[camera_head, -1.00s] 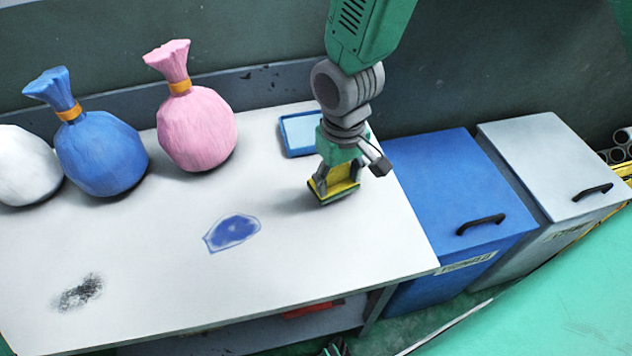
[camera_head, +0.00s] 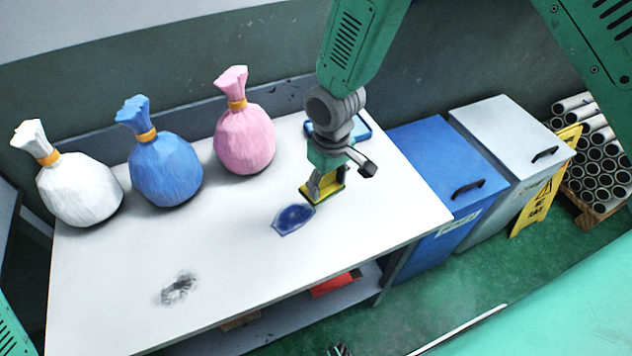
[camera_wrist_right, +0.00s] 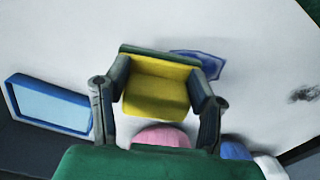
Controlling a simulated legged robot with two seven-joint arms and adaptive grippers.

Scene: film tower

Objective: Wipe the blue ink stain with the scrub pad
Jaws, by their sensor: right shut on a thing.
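The blue ink stain (camera_head: 293,219) is a dark blue patch with a lighter outline on the white table (camera_head: 235,260). It also shows in the right wrist view (camera_wrist_right: 205,64), partly hidden behind the pad. The scrub pad (camera_head: 325,193) is a yellow block with a green layer; it shows large in the wrist view (camera_wrist_right: 157,88). My right gripper (camera_head: 322,187) is shut on the pad, its fingers on both sides. The pad is just beyond the stain's upper right edge, low over the table; I cannot tell whether it touches. My left gripper is not in view.
A white bag (camera_head: 78,190), a blue bag (camera_head: 165,168) and a pink bag (camera_head: 244,138) stand along the back. A black smudge (camera_head: 179,289) lies at front left. A blue-rimmed tray (camera_head: 364,132) is behind my right gripper. A blue bin (camera_head: 440,150) and a grey bin (camera_head: 510,130) stand right.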

